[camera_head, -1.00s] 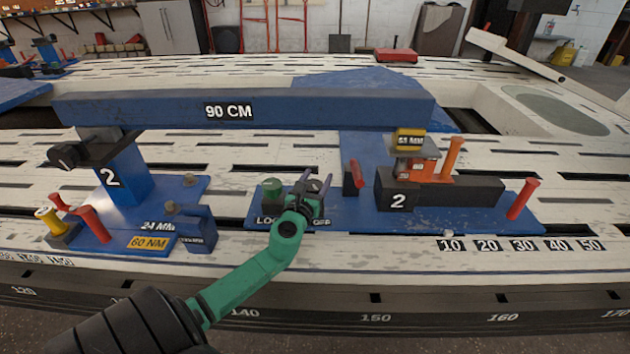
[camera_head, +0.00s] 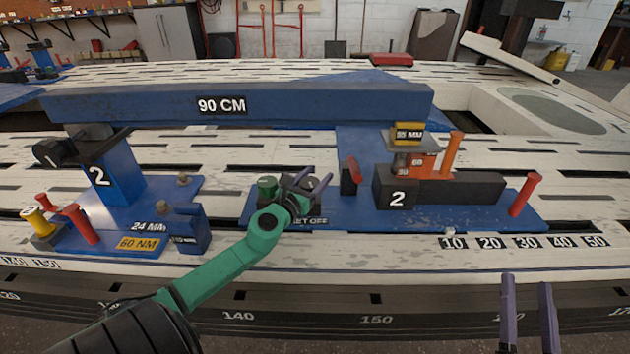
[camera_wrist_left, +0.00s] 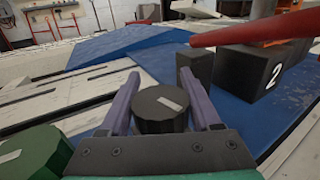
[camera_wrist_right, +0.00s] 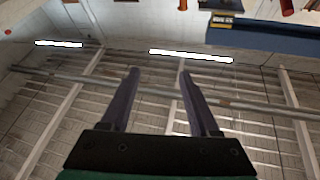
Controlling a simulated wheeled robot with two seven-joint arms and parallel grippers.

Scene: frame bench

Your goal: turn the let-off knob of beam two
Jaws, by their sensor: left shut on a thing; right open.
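The let-off knob (camera_wrist_left: 160,112) is a dark, many-sided knob with a pale mark on top. In the left wrist view it sits between the two fingers of my left gripper (camera_wrist_left: 164,78), which is shut on it. In the head view my left gripper (camera_head: 317,177) is tilted right over the blue base plate of beam two, behind the "LET OFF" label (camera_head: 311,221), and mostly hides the knob. A green knob (camera_head: 267,187) stands just left of it. My right gripper (camera_head: 527,282) is open and empty, low at the right in front of the bench edge.
The blue "90 CM" beam (camera_head: 150,103) spans behind the knobs. A red lever (camera_head: 353,170) and a black block marked 2 (camera_head: 396,198) stand to the right. A post with a black knob (camera_head: 47,153) stands left. The right wrist view shows mostly ceiling.

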